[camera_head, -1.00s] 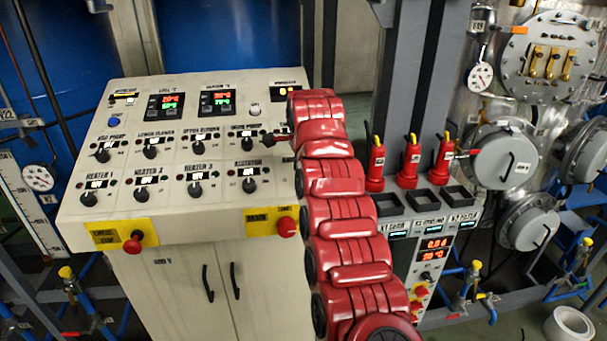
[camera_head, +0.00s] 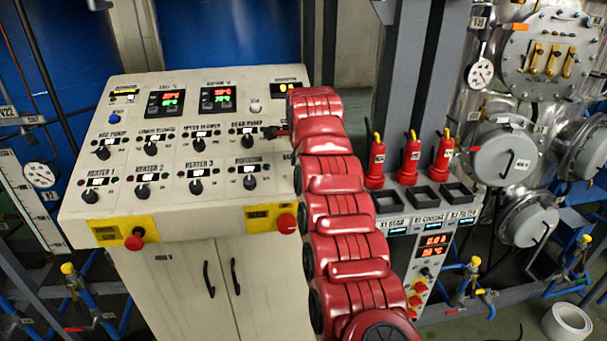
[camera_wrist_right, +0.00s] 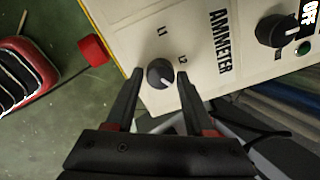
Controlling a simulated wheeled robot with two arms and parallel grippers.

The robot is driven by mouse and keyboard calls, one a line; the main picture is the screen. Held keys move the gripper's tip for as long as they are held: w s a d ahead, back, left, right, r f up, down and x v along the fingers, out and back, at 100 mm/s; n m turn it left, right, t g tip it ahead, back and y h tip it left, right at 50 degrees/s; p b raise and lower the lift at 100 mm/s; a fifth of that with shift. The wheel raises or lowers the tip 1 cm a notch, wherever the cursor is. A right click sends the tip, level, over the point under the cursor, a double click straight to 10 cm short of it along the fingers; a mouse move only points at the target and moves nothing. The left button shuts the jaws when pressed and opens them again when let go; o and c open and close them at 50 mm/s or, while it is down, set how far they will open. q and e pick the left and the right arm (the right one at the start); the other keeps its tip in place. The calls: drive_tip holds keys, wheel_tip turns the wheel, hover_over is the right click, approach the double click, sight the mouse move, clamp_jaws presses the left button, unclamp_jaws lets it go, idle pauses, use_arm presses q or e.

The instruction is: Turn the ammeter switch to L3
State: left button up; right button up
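The ammeter switch, a round dark knob (camera_wrist_right: 160,72), shows in the right wrist view on the cream panel. The printed word AMMETER (camera_wrist_right: 220,42) is beside it, with L1 and L2 marks near the knob; no L3 mark is visible. My right gripper (camera_wrist_right: 160,78) is open, with one black finger on each side of the knob and a gap to each. The exact pointer direction is too small to tell. In the head view my red right arm covers this part of the control panel (camera_head: 185,226), hiding the switch. My left gripper is in neither view.
Another black knob (camera_wrist_right: 276,30), reading OFF, sits close by on the panel. A red push button (camera_head: 287,222) is below the ammeter area at the panel's front edge.

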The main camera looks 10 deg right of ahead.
drive_tip(key=shift+o, duration=1.1)
drive_tip(key=shift+s+r+b, duration=0.15)
drive_tip(key=shift+r+b, duration=0.15)
drive_tip(key=shift+r, duration=0.1)
drive_tip(key=p+v, duration=0.6)
drive_tip(key=v, duration=1)
drive_tip(key=shift+s+r+p, duration=0.15)
drive_tip(key=shift+r+p, duration=0.15)
drive_tip(key=shift+p, duration=0.05)
drive_tip(key=shift+f, duration=0.1)
